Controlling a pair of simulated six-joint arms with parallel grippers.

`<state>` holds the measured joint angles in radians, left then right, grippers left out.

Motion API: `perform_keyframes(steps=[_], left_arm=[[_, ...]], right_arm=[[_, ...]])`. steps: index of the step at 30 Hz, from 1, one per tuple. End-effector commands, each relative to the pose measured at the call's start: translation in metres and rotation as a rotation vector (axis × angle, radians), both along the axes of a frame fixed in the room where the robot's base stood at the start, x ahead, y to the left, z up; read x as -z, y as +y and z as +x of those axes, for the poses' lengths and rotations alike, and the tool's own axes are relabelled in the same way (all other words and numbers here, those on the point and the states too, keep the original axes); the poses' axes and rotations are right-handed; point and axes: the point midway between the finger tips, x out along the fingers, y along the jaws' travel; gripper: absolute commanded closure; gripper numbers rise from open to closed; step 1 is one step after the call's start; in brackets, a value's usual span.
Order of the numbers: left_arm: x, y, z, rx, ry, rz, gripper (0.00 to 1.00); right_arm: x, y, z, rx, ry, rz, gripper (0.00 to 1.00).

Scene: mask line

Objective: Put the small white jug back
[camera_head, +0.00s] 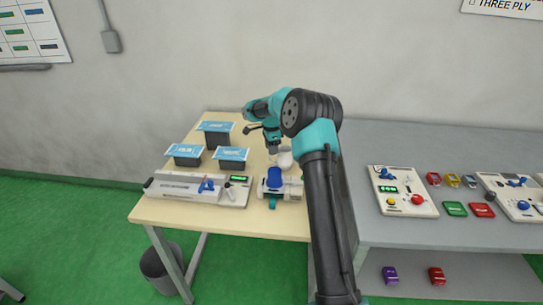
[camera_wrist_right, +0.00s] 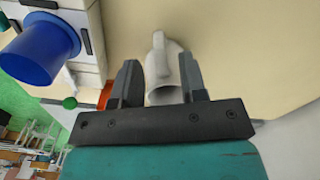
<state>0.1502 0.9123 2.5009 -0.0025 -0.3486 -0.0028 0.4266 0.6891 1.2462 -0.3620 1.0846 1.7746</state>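The small white jug (camera_head: 286,160) stands on the light wooden table (camera_head: 230,220), behind the blue-topped device and partly hidden by my right arm. In the right wrist view the jug (camera_wrist_right: 160,72) shows between the fingers, with its handle pointing away from the gripper. My right gripper (camera_head: 272,152) points down beside the jug in the head view. In the wrist view my right gripper (camera_wrist_right: 160,82) has its fingers apart, with a narrow gap to the jug at the left finger; it looks open. My left gripper is not in view.
A blue-topped device (camera_head: 275,182) stands close in front of the jug. A grey machine (camera_head: 198,190) lies left of it, with blue-topped boxes (camera_head: 215,133) behind. A grey bench (camera_head: 400,150) with control panels stands right.

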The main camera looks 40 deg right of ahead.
Motion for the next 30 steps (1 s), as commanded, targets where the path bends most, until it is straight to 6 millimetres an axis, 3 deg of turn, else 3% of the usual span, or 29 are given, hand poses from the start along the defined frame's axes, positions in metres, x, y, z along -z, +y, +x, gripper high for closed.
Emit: perform_keyframes(steps=[6,12,30], left_arm=[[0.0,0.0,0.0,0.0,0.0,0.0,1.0],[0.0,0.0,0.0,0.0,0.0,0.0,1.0],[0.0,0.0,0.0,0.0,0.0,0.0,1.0]], right_arm=[[-0.042,-0.001,0.001,0.001,-0.004,-0.002,0.61],[-0.065,0.0,0.0,0.0,-0.001,-0.002,0.61],[-0.068,0.0,0.0,0.0,0.0,-0.001,0.61]])
